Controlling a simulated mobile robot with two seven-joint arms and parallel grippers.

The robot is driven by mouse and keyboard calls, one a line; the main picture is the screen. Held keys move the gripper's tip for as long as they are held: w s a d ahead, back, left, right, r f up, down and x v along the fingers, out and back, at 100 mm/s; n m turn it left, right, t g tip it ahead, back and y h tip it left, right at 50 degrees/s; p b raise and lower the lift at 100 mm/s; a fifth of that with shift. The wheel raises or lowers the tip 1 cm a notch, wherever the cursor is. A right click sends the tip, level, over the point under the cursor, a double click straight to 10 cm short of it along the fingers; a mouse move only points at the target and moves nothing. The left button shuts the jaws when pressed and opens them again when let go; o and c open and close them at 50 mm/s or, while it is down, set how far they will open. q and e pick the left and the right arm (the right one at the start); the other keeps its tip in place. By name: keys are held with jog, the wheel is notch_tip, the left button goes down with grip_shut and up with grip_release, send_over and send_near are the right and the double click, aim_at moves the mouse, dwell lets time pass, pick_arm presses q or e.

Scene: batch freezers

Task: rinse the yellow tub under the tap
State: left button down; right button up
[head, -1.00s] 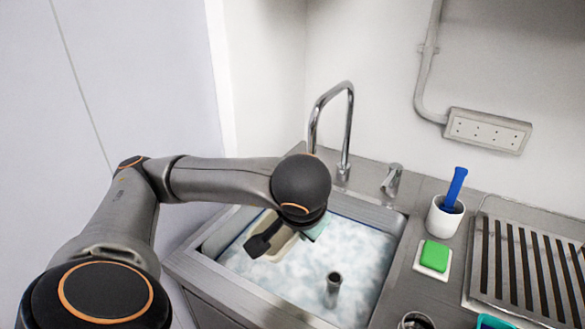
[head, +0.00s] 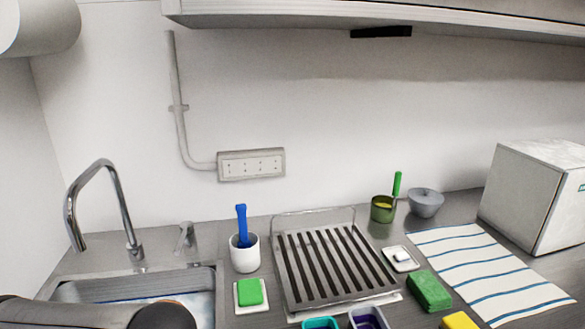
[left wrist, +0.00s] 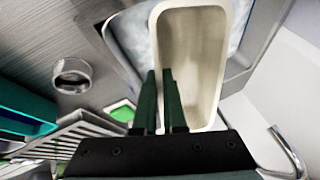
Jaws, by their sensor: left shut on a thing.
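The yellow tub (left wrist: 197,45) looks pale cream in the left wrist view, its open inside facing the camera. My left gripper (left wrist: 160,76) is shut on the tub's near side wall. Foamy water shows beside the tub, but I cannot tell its height over the sink. In the head view the chrome tap (head: 104,180) arches over the sink (head: 85,290) at the left. A curved chrome pipe, likely the tap (left wrist: 288,150), shows at the lower right of the left wrist view. In the head view, the tub and left gripper are out of frame; my right gripper is in neither view.
Right of the sink stand a white cup (head: 245,257) with a blue-handled tool, a green sponge (head: 250,291) and a slatted drainer (head: 335,262). Teal (head: 321,323) and purple (head: 368,318) containers sit at the front. A striped cloth (head: 490,270) lies further right.

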pick_arm(q)
jog(key=d, duration=0.1)
jog(key=d+f, duration=0.1)
jog(key=d, duration=0.1)
jog(key=shift+w+f, duration=0.2)
jog(key=shift+w, duration=0.05)
jog(key=shift+s+a+f, duration=0.1)
jog(key=shift+a, duration=0.1)
